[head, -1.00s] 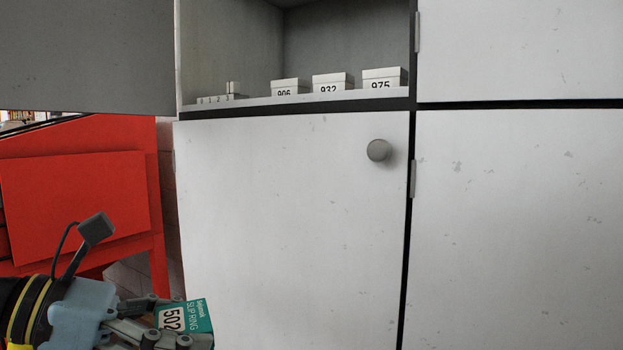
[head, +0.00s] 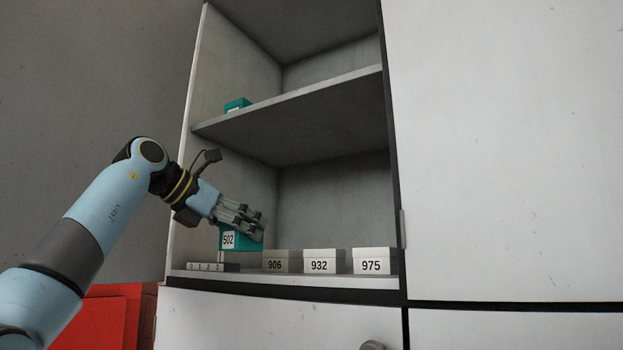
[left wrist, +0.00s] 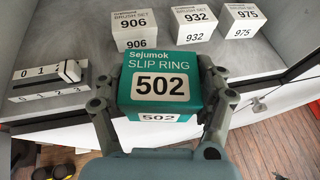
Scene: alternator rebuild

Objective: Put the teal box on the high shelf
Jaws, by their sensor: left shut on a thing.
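The teal box (head: 240,240), labelled "SLIP RING 502", is held in my left gripper (head: 245,221) at the front of the cabinet's lower open compartment, above the level of the white boxes. In the left wrist view the teal box (left wrist: 158,82) sits between the two fingers of my left gripper (left wrist: 160,100), which are shut on its sides. The high shelf (head: 300,98) is above the gripper, and another small teal box (head: 237,104) stands at its left end. My right gripper is not in view.
White boxes 906 (head: 282,261), 932 (head: 323,261) and 975 (head: 374,261) stand on the lower shelf. A small numbered slider block (left wrist: 48,80) lies to their left. The open grey door (head: 90,80) is at left. The high shelf's middle and right look clear.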

